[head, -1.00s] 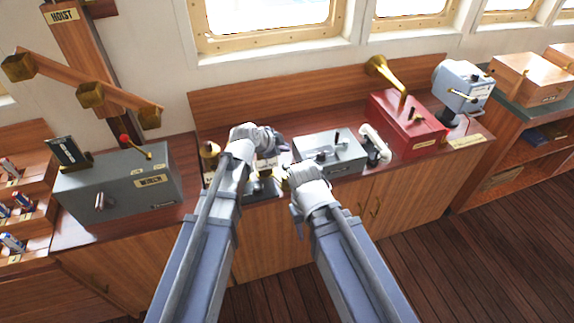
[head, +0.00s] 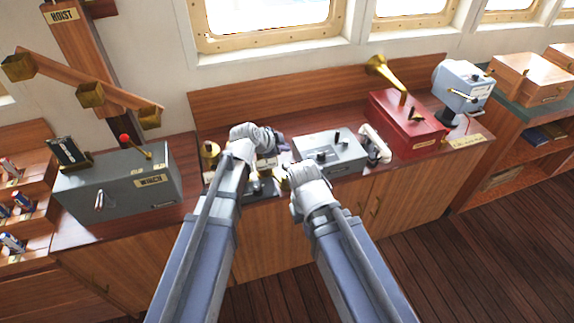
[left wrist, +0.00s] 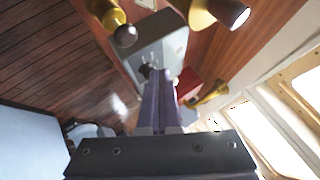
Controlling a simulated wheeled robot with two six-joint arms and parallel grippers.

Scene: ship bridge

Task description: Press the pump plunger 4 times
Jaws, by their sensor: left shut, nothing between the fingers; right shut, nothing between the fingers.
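My left gripper (head: 283,145) is shut and empty above the counter, tips pointing right towards the grey lever box. In the left wrist view its closed fingers (left wrist: 162,90) point at that box with nothing between them. Two brass fittings with dark round knobs show close by there, one at upper left (left wrist: 112,18) and one at upper right (left wrist: 205,12). I cannot tell which is the pump plunger. In the head view a brass fitting (head: 209,152) stands left of my left forearm. My right gripper (head: 287,178) is lower, by the counter's front edge, its tips mostly hidden.
The grey winch box (head: 117,182) stands on the left. The grey lever box (head: 330,155), a white handset (head: 374,145) and a red box (head: 408,125) with a brass horn (head: 384,70) stand on the right. A wooden backboard (head: 290,93) closes the counter's rear.

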